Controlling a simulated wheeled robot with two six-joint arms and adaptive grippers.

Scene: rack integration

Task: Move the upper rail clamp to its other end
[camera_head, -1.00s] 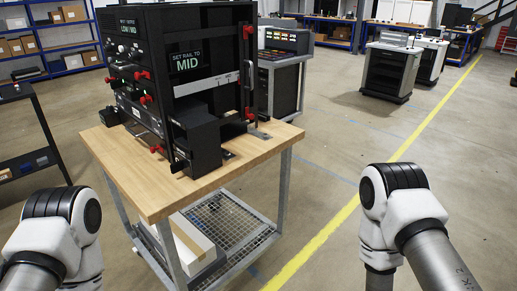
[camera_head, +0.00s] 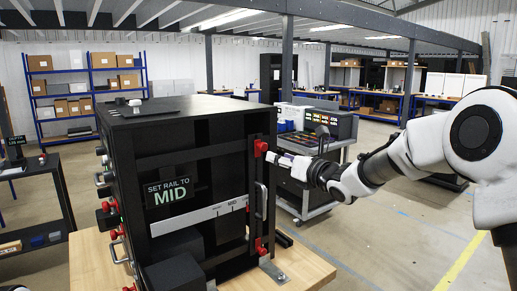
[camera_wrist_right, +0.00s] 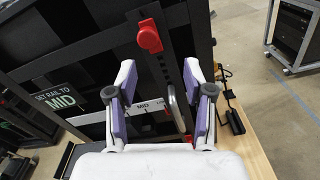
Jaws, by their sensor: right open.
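The upper rail clamp (camera_head: 260,147) is a red knob near the top of a dark vertical rail on the right edge of the black rack's face. It also shows in the right wrist view (camera_wrist_right: 149,37), beyond the fingertips. My right gripper (camera_head: 276,157) is beside the clamp, on its right in the head view. The wrist view shows that gripper (camera_wrist_right: 157,78) open, its purple-padded fingers apart with nothing between them. A lower red knob (camera_head: 262,250) sits near the rail's bottom end. My left gripper is out of view.
The black rack (camera_head: 205,108) stands on a wooden table (camera_head: 300,268). Its label reads "SET RAIL TO MID" (camera_head: 170,192). A silver handle (camera_head: 261,201) stands out near the rail. A grey cart (camera_head: 310,200) is behind on the right. Floor is clear at right.

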